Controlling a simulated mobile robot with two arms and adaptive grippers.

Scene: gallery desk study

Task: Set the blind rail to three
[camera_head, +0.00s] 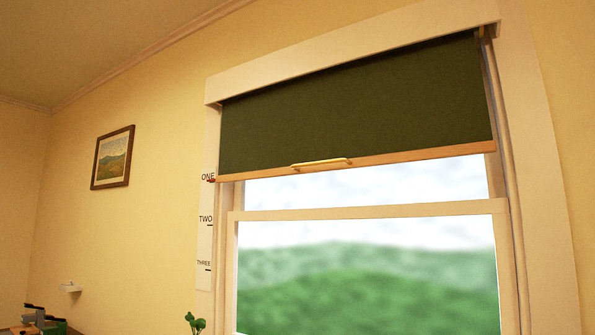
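A dark green roller blind (350,105) covers the upper part of the window. Its wooden bottom rail (420,154) has a pale bar handle (322,164) at about its middle. A white scale (207,235) on the left window frame carries the marks ONE, TWO and THREE from top to bottom. A small red pointer (211,181) at the rail's left end is level with the mark ONE. The mark THREE (205,264) is lower, beside the lower window pane. Neither of my grippers is in view.
A window sash bar (370,210) crosses below the rail. Dark green items (45,320) and a plant (195,323) show at the bottom edge.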

